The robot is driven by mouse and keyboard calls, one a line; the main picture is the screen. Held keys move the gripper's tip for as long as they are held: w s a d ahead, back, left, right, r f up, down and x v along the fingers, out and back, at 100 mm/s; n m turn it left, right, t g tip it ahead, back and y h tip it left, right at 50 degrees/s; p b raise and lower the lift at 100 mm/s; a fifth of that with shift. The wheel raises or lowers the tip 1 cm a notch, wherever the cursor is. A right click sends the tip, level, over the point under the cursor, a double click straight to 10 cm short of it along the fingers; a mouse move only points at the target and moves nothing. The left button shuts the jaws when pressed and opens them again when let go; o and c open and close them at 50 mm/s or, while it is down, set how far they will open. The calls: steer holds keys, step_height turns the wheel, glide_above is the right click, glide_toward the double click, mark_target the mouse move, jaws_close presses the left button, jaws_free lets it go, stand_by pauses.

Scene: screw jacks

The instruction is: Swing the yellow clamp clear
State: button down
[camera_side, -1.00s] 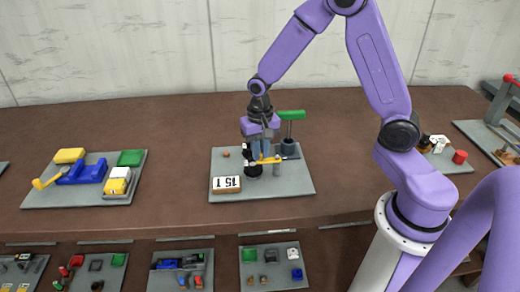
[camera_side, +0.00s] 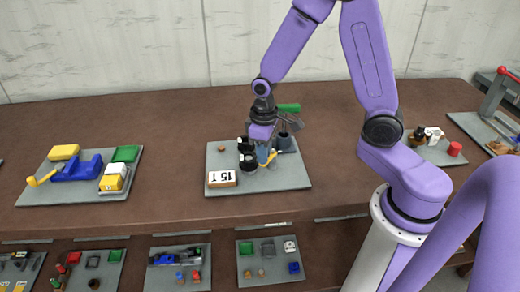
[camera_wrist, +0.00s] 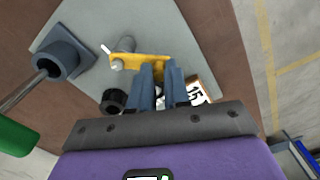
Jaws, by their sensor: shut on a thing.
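The yellow clamp (camera_side: 264,158) is a flat arm on a grey plate (camera_side: 222,156) in the side view. A black round jack (camera_side: 247,161) stands just left of my fingers. Its top shows, and the clamp lies to its right.
A dark cylinder (camera_wrist: 62,58) with a rod and green handle (camera_side: 288,107) stands close behind my gripper. A "15 T" block (camera_side: 222,179) sits at the plate's front left. Another plate with blue and yellow parts (camera_side: 75,168) lies left, with bare table between.

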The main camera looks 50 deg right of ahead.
steer(key=n, duration=0.1)
steer(key=s+n, duration=0.1)
steer(key=n, duration=0.1)
steer(key=shift+s+d+n, duration=0.2)
steer(key=shift+s+n, duration=0.1)
steer(key=shift+n, duration=0.1)
steer(key=shift+s+d+n, duration=0.25)
steer(key=shift+s+n, duration=0.1)
steer(key=shift+n, duration=0.65)
steer(key=shift+s+d+n, duration=0.2)
steer(key=shift+s+n, duration=0.15)
steer(key=shift+n, duration=0.65)
steer(key=c, duration=1.1)
jaws_free()
step_height(320, 180, up, 18)
steer(key=shift+f, duration=0.25)
steer(key=shift+s, duration=0.1)
